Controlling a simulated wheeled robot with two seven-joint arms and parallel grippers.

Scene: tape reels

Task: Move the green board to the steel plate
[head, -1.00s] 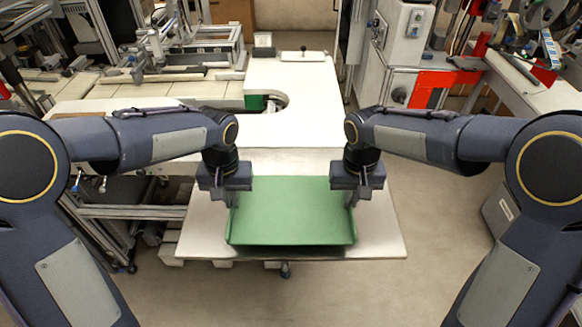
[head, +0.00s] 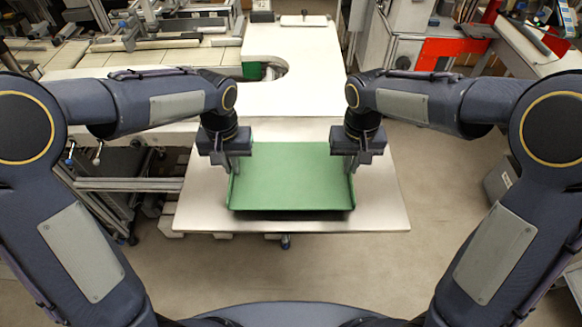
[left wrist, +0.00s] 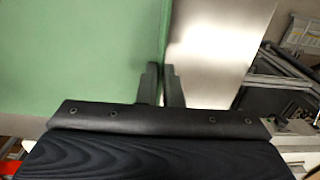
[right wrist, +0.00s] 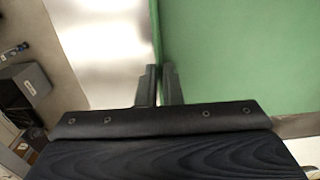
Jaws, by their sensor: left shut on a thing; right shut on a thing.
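The green board (head: 291,178) is a flat panel with raised side edges, level in the head view. It is over the steel plate (head: 385,205), which shows around its front and sides. My left gripper (head: 233,168) is shut on the board's left edge, and my right gripper (head: 351,168) is shut on its right edge. The left wrist view shows the board (left wrist: 75,60) beside the bare shiny plate (left wrist: 210,50). The right wrist view shows the board (right wrist: 240,55) and plate (right wrist: 105,50) likewise. I cannot tell whether the board touches the plate.
A white worktop (head: 300,75) extends behind the plate, with a green item (head: 252,70) at its cutout. A wheeled metal frame (head: 130,185) stands at the left. A red panel (head: 440,52) and bench are at the back right. Open floor (head: 430,180) lies right of the plate.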

